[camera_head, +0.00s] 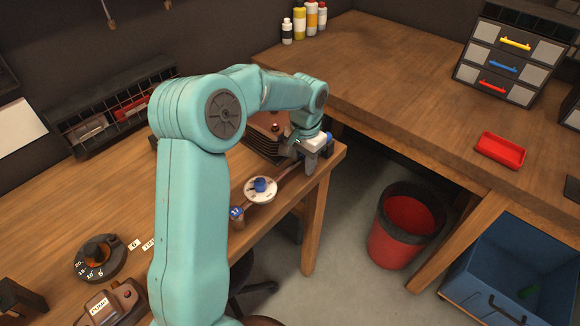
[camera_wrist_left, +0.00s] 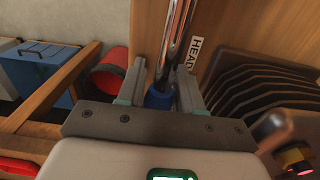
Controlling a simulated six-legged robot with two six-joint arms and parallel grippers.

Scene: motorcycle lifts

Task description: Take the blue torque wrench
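A wrench-like tool with a slim shaft lies near the front right corner of the left workbench. My left gripper (camera_head: 312,162) is at its right end in the head view. In the left wrist view, a chrome shaft (camera_wrist_left: 180,35) with a blue end (camera_wrist_left: 158,98) lies between my left gripper's two fingers (camera_wrist_left: 161,88). The gap beside the blue end is narrow, and I cannot tell whether the fingers touch it. A white disc (camera_head: 252,195) with a blue knob (camera_head: 260,184) sits along the shaft line in the head view. My right gripper is out of view.
A black rack (camera_head: 262,142) stands behind my gripper; its dark slats (camera_wrist_left: 265,88) are close on the right in the wrist view. A red bin (camera_head: 392,240) is on the floor. A blue crate (camera_head: 470,262) is at right. The right workbench (camera_head: 400,75) is mostly clear.

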